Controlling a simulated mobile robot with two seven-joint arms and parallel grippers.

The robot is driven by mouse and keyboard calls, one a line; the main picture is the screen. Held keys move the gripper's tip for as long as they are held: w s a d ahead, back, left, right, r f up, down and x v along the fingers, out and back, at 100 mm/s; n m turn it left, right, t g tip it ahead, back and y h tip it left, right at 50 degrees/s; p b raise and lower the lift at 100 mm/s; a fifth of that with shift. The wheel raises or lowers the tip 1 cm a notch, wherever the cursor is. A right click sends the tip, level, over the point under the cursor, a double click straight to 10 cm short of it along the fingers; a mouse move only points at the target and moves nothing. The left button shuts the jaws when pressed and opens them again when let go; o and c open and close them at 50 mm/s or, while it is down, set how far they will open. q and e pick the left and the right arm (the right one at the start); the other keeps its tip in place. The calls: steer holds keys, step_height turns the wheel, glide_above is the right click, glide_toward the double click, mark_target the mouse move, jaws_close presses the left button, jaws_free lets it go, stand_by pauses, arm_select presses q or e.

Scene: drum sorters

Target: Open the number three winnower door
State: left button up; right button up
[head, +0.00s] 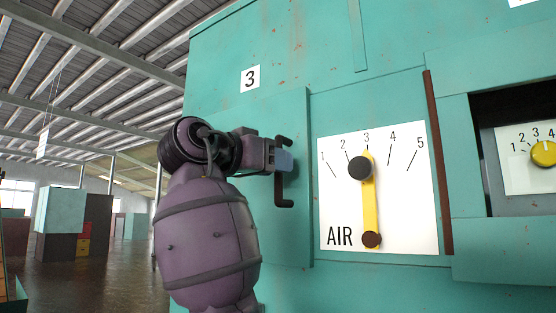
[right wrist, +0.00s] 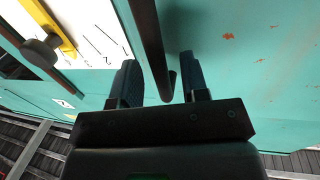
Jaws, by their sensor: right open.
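The number three winnower door (head: 270,115) is a teal panel left of the AIR dial, under a white "3" label (head: 250,78). It looks closed against the teal machine. Its black upright bar handle (head: 285,190) is near the door's right edge. In the right wrist view the handle (right wrist: 150,45) runs between the two spread fingers (right wrist: 161,82), with gaps visible on both sides. The gripper is open around the handle and not clamped. My left gripper is not in view.
Right of the door is a white AIR dial plate (head: 330,210) with a yellow lever (head: 368,200) and dark knob (head: 359,168). A brown strip (head: 438,160) and a recess with another dial (head: 530,170) lie farther right. Open floor (head: 110,265) and stacked boxes (head: 62,210) are left.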

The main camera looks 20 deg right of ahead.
steer(key=shift+w+d, duration=0.3)
steer(key=shift+d, duration=0.35)
steer(key=shift+c, duration=0.3)
jaws_close()
